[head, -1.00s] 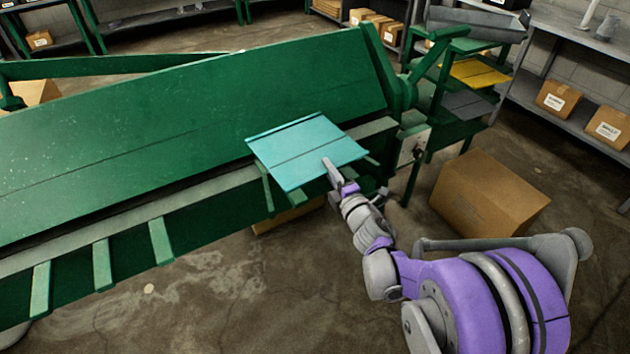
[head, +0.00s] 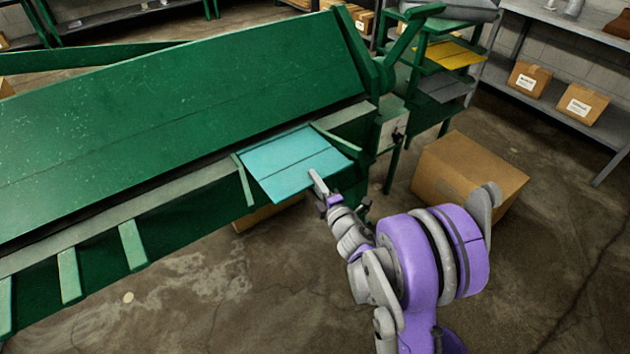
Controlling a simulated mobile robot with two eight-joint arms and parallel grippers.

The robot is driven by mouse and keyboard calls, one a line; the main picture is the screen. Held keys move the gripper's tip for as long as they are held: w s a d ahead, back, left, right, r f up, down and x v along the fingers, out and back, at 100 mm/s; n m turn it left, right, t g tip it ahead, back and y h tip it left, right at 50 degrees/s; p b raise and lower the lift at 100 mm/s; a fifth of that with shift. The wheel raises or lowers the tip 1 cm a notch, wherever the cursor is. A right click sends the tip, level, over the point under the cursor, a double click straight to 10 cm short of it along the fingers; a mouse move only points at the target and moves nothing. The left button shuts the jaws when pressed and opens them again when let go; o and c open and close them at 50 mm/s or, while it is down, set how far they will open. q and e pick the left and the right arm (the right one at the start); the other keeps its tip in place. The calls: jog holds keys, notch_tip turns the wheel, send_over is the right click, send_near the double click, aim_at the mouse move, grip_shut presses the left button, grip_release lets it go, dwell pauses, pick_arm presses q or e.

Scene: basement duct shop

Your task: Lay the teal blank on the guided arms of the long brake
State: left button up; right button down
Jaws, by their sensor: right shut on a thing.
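The teal blank (head: 292,164) is a flat sheet with a dark line across it. It lies at the right end of the long green brake (head: 190,110), between two light green guided arms, the left one (head: 243,180) and the right one (head: 338,141). Its far edge is at the brake's grey bed edge. My right gripper (head: 316,183) is shut on the blank's near edge. I cannot tell whether the blank rests fully on the arms, as their undersides are hidden. My left gripper is not in view.
More support arms (head: 132,245) stick out along the brake's front at the left. A large cardboard box (head: 468,174) stands on the floor to the right. A green rack with yellow (head: 452,54) and grey sheets stands behind it. The concrete floor in front is clear.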

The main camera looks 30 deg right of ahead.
jog(key=c, duration=0.9)
grip_release()
jog(key=shift+r, duration=0.2)
jog(key=s+m+g+h, duration=0.3)
jog(key=s+m, duration=0.4)
jog(key=s, duration=0.5)
jog(key=s+a+f+m+g+y, duration=0.1)
jog(key=s+a+m+g, duration=0.2)
jog(key=s+a, duration=0.2)
jog(key=s+a+f+m+g+y, duration=0.2)
jog(key=s+a+m+g, duration=0.1)
jog(key=s+a, duration=0.2)
jog(key=s+a+f+m+g+y+b, duration=0.1)
jog(key=s+a+f+m+g, duration=0.1)
jog(key=s+a+m+g, duration=0.2)
jog(key=shift+s+a+f+y, duration=0.1)
jog(key=shift+s+a, duration=0.1)
jog(key=shift+s, duration=0.4)
jog(key=shift+s+a+f+y, duration=0.1)
jog(key=shift+s+a, duration=0.1)
jog(key=shift+s, duration=0.35)
jog(key=shift+s+a+y, duration=0.1)
jog(key=shift+s+a, duration=0.1)
jog(key=shift+s, duration=0.4)
